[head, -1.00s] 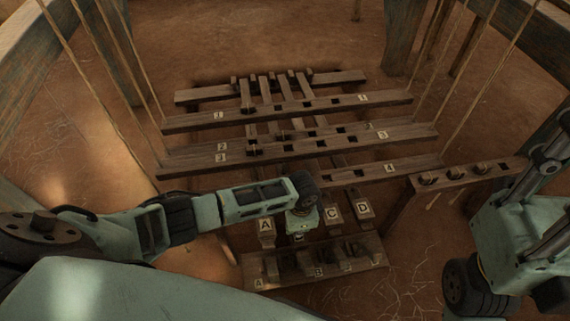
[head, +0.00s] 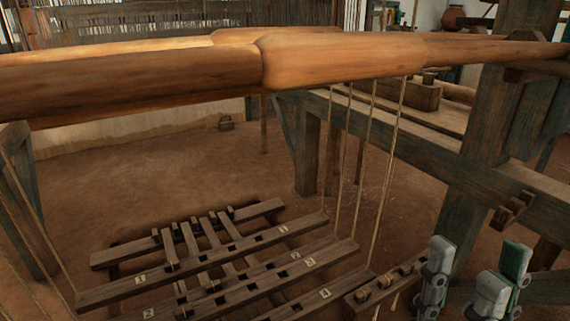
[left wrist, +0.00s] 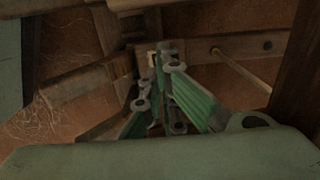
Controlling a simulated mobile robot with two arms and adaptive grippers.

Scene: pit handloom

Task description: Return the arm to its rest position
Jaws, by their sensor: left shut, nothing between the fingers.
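My left gripper (left wrist: 157,82) shows in the left wrist view, its two green fingers brought together with nothing held. It points down at dim wooden parts beyond its tips; whether it touches them I cannot tell. My left arm and gripper are out of the head view. My right gripper (head: 470,278) stands at the bottom right of the head view, its two grey-and-green fingers apart and empty. It is right of the pegged wooden rail (head: 385,287).
Numbered wooden bars (head: 208,262) hang on cords (head: 385,170) at the lower left. A thick round beam (head: 340,60) crosses the view above them. Heavy posts (head: 490,130) stand at right. Bare earth floor (head: 180,175) lies behind the bars.

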